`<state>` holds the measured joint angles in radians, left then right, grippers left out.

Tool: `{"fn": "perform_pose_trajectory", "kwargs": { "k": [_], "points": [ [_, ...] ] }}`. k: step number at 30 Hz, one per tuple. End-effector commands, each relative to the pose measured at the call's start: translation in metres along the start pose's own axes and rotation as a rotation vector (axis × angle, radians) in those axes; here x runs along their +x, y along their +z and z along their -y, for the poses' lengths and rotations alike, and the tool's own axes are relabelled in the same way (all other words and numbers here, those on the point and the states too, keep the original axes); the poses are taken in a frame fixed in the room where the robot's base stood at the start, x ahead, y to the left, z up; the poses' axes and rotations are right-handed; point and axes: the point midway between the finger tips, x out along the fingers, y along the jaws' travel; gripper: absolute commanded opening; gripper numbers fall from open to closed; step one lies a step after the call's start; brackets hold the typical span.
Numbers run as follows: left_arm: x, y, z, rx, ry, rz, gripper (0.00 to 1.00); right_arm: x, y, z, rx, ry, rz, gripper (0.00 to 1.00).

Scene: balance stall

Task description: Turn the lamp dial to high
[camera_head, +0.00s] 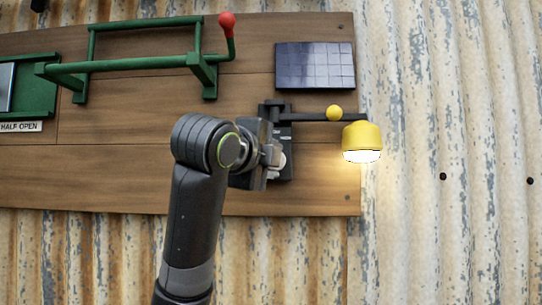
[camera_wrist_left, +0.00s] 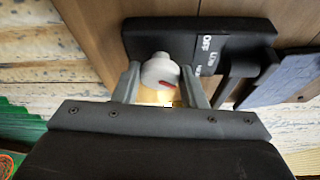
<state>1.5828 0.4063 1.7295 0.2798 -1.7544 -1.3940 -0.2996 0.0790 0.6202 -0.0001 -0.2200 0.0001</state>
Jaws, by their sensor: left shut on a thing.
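The lamp dial is a pale grey knob (camera_wrist_left: 160,72) with a red mark, on a black plate (camera_wrist_left: 225,35) labelled OFF and LOW; a third label is partly covered. My left gripper (camera_wrist_left: 161,84) is shut on the knob, one finger on each side. In the head view, my left gripper (camera_head: 272,160) reaches the knob from the left and hides most of the plate. The red mark faces the lower right in the wrist view; I cannot tell which label it points to. The yellow lamp (camera_head: 362,137) is lit. My right gripper is not in view.
A black lamp arm with a yellow ball (camera_head: 334,113) sticks out above my gripper. A solar panel (camera_head: 315,66) is above it. A green rail with a red-knobbed lever (camera_head: 227,22) is at upper left. The wooden board (camera_head: 120,180) is clear at lower left.

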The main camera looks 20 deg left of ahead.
Motion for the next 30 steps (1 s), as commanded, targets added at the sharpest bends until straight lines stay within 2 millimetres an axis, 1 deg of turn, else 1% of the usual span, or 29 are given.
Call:
{"fn": "perform_pose_trajectory", "kwargs": {
  "k": [1,6,15,21,30],
  "points": [
    [0.000,0.000,0.002,0.038,0.019,-0.001,0.15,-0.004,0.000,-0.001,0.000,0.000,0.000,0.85],
    [0.000,-0.001,0.002,0.165,0.072,-0.002,0.15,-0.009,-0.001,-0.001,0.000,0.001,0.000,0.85],
    [0.001,-0.001,0.001,0.319,0.136,-0.002,0.15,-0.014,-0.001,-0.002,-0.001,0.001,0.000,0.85],
    [0.001,-0.001,0.001,0.367,0.157,-0.002,0.15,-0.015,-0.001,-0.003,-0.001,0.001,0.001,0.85],
    [0.001,-0.001,0.000,0.383,0.165,-0.002,0.15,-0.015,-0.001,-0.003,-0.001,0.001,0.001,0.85]
  ]
}}
